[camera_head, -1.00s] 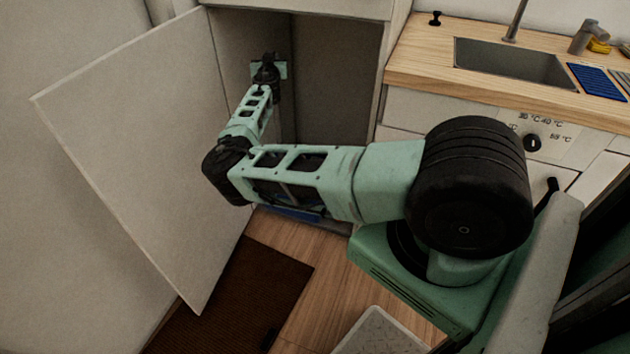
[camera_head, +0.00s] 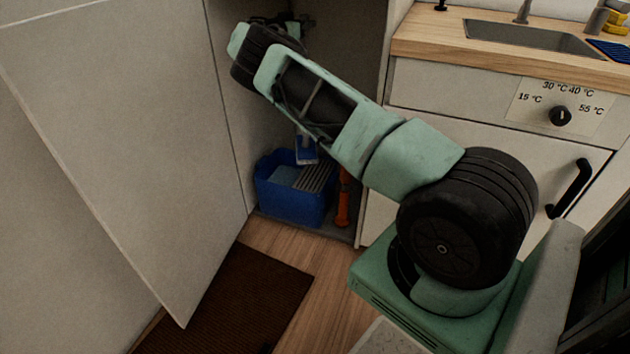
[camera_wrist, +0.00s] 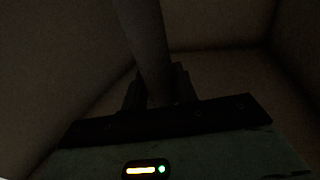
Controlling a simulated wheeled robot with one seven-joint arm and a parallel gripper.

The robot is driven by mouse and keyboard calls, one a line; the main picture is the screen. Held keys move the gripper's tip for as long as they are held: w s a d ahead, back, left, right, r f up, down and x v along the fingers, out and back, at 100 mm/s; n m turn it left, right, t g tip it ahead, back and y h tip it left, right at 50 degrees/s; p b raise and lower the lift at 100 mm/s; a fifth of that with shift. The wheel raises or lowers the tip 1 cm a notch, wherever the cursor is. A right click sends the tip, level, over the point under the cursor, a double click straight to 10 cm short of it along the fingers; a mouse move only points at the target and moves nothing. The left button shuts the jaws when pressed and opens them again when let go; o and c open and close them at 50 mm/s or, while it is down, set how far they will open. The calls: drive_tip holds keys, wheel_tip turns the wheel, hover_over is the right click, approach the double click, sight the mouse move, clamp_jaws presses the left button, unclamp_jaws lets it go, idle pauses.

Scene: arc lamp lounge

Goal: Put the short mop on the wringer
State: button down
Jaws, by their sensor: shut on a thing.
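My gripper (camera_wrist: 158,88) is shut on a round handle (camera_wrist: 145,35) in the dark wrist view. In the head view my gripper is inside the open cabinet, high up, and mostly hidden behind my arm. The short mop's blue head (camera_head: 306,150) hangs below my arm, at the back edge of a blue bucket (camera_head: 290,208). The handle between them is mostly hidden. The grey slatted wringer (camera_head: 316,178) sits on the right side of the bucket. The mop head is just above and left of the wringer; I cannot tell whether they touch.
The cabinet door (camera_head: 110,150) stands open on the left. An orange object (camera_head: 343,198) stands upright right of the bucket. A counter with a sink (camera_head: 520,35) and a drawer-like front with a dial (camera_head: 560,116) are at right. A brown mat (camera_head: 240,300) lies in front.

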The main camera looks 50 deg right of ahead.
drive_tip(key=shift+m+g, duration=0.3)
drive_tip(key=shift+g, duration=0.2)
drive_tip(key=f, duration=0.3)
drive_tip(key=f+b, duration=0.1)
drive_tip(key=f, duration=0.3)
drive_tip(key=f+b, duration=0.1)
drive_tip(key=f, duration=0.2)
drive_tip(key=shift+s+d+f, duration=0.1)
drive_tip(key=shift+s+f, duration=0.3)
drive_tip(key=c, duration=1.1)
unclamp_jaws()
drive_tip(key=a+p, duration=0.1)
drive_tip(key=a, duration=1.1)
